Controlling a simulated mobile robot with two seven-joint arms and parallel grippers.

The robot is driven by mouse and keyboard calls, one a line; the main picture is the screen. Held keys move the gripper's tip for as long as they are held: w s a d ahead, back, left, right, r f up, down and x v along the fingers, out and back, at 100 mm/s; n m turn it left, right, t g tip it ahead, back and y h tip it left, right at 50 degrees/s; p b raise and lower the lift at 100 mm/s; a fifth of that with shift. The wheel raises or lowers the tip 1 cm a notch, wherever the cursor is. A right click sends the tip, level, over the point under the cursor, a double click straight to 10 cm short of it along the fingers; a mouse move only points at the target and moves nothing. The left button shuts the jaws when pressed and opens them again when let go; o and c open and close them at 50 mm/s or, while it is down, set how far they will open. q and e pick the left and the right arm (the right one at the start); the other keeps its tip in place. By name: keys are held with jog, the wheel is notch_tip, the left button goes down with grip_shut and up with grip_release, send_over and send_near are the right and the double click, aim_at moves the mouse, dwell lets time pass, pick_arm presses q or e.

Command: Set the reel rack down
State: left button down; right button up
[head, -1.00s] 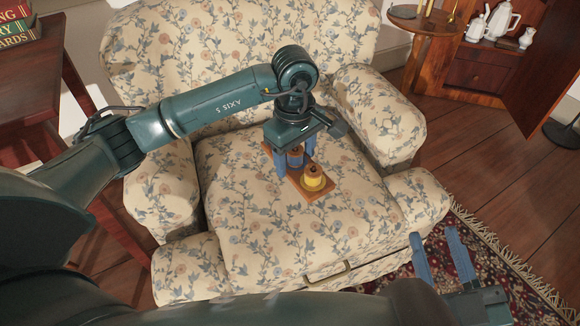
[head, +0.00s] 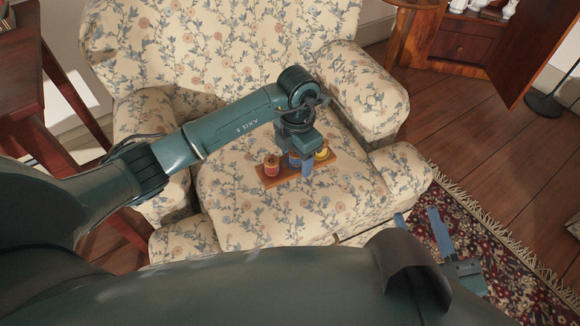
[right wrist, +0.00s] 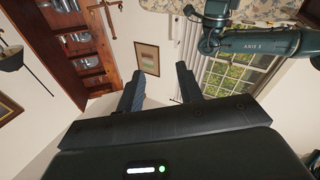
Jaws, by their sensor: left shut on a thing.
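The reel rack (head: 291,175) is a narrow wooden base carrying a red reel (head: 271,165), a blue reel and a yellow reel (head: 325,154). It appears over the seat cushion of the floral armchair (head: 245,205); I cannot tell if it touches the cushion. My left gripper (head: 306,168) points down over the rack's middle and is shut on it, hiding much of the blue reel. My right gripper (head: 421,226) is open and empty, well right of the rack, in front of the rug. It also shows open in the right wrist view (right wrist: 158,92).
The chair's padded arms rise on both sides of the seat. A dark red wooden table (head: 22,85) stands at the left. A wooden cabinet (head: 455,45) and a lamp base (head: 545,103) are at the back right. A fringed rug (head: 470,215) lies at the right.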

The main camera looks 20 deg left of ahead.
aim_at(296, 184)
pick_arm(q)
jog(key=shift+f, duration=0.95)
jog(key=shift+f+b, duration=0.4)
jog(key=shift+f, duration=0.3)
notch_tip(296, 184, down, 4)
jog(key=shift+r+b, duration=0.1)
jog(key=shift+b, duration=0.65)
jog(key=shift+f, duration=0.25)
pick_arm(e)
jog(key=shift+w+a+r+y, duration=0.15)
jog(key=shift+a+r+y, duration=0.25)
pick_arm(q)
jog(key=shift+c, duration=1.8)
grip_release()
jog(key=shift+f, duration=0.15)
